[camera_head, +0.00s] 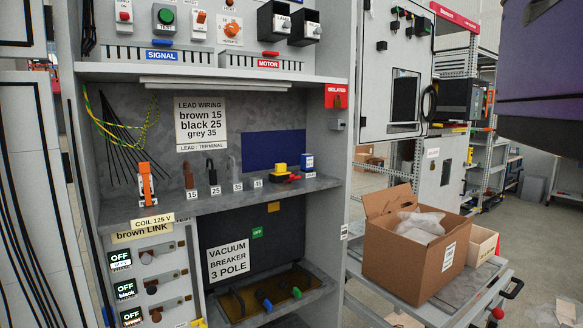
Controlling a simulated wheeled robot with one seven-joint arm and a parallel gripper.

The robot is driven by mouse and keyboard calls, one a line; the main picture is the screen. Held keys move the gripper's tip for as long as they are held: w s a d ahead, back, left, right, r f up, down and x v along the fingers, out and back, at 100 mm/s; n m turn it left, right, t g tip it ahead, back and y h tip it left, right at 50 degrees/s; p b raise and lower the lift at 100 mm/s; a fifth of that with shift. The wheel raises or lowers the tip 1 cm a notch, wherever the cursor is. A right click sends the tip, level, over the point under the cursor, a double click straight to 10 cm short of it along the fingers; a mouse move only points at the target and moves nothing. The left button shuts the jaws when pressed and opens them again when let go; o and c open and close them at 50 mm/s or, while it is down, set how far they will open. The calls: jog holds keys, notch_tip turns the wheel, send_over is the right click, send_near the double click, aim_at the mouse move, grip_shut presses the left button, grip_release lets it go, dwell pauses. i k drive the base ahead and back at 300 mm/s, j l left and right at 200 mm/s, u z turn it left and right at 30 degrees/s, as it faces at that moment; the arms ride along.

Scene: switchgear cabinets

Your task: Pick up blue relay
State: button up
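A small blue block with a pale label on its front (307,161), which looks like the blue relay, stands upright at the right end of the grey cabinet shelf (240,199). A yellow block with a dark and red base (281,172) is just left of it. A flat dark blue panel (273,152) is on the back wall behind them. My gripper is not in view, and nothing touches the blue block.
Upright leads with number tags (189,177) and an orange part (146,184) stand further left on the shelf. The cabinet's right post (337,200) is close beside the block. A cardboard box (415,245) sits on a cart to the right.

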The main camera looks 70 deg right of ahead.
aim_at(307, 159)
jog(key=z, duration=1.5)
